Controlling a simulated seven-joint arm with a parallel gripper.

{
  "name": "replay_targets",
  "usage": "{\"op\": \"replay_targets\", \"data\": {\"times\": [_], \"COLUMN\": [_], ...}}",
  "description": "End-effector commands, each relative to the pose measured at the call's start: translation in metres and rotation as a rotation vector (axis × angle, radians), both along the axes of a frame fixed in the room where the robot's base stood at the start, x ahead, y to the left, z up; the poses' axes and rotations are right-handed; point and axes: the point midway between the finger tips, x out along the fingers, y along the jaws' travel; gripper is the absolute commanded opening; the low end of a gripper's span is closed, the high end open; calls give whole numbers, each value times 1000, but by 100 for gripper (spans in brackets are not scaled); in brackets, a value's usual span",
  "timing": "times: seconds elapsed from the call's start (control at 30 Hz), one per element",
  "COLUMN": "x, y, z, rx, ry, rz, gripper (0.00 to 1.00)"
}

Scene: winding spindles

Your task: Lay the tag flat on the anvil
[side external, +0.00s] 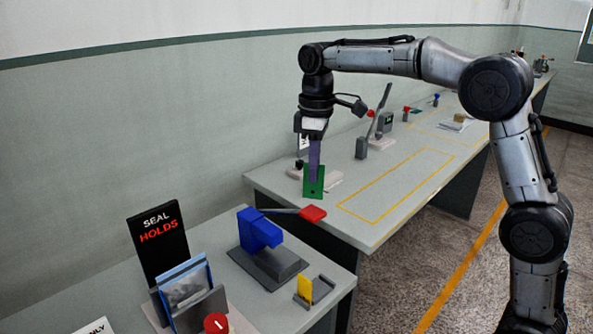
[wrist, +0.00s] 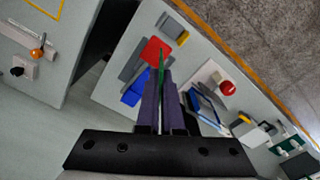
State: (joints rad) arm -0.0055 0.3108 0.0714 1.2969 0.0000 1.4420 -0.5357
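My gripper (side external: 314,165) is shut on a green tag (side external: 313,186), a thin plate with a small dark hole, and holds it upright, edge-on to the wrist camera. In the wrist view the tag (wrist: 161,66) shows as a thin green strip between the purple fingers (wrist: 161,90). The tag is in the air, above and beyond a blue press (side external: 258,230) with a red-ended lever (side external: 313,214). The press stands on a dark grey base (side external: 270,270). I cannot tell which part is the anvil; the blue head may hide it.
A yellow piece (side external: 305,287) stands in a small grey holder at the near bench's right edge. A black "SEAL HOLDS" sign (side external: 158,245), a blue-edged pouch (side external: 184,287) and a red button (side external: 215,323) stand left. A gap separates this bench from the far bench (side external: 385,215).

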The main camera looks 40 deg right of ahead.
Motion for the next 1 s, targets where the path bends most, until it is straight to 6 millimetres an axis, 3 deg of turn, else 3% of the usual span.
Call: {"op": "replay_targets", "data": {"times": [0.2, 0.47, 0.77, 1.0], "x": [-14, -15, -44, -63], "y": [-3, -3, 46, 109], "z": [-6, -10, -54, -81], "rx": [3, 5, 141, 407], "ry": [17, 20, 72, 167], "rz": [-313, -551, -427, -391], "gripper": [0, 0, 0, 0]}}
